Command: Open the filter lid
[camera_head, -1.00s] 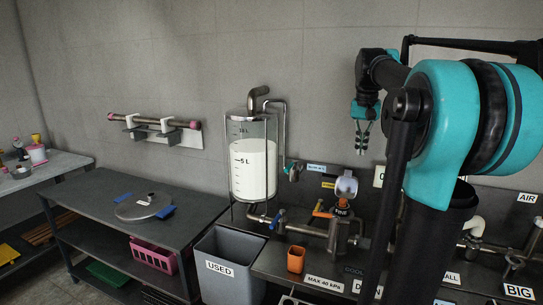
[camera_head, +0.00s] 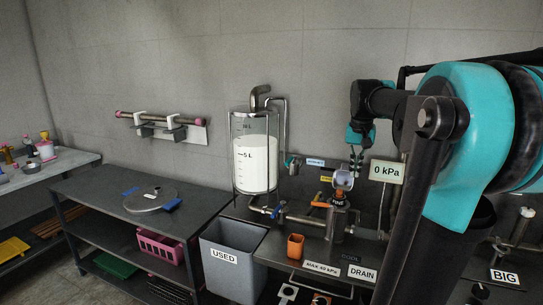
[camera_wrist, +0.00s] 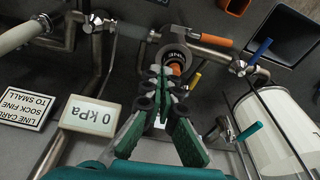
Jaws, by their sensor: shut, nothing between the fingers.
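The filter (camera_head: 336,222) is an upright metal housing on the pipework at the back of the counter, with a dark band and orange parts near its top. Its round top (camera_wrist: 176,56) shows in the wrist view, partly hidden by my fingers. My gripper (camera_head: 356,166) is shut and empty, just above and slightly right of the filter top in the head view. In the wrist view my green-padded gripper (camera_wrist: 165,78) points at the housing and overlaps its near edge. I cannot tell whether it touches the lid.
A 0 kPa display (camera_head: 387,171) stands right of the filter. The milk tank (camera_head: 255,160) and an orange-handled valve (camera_wrist: 205,39) are close by. A grey USED bin (camera_head: 228,262) and an orange cup (camera_head: 295,246) stand in front. Pipes crowd the counter.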

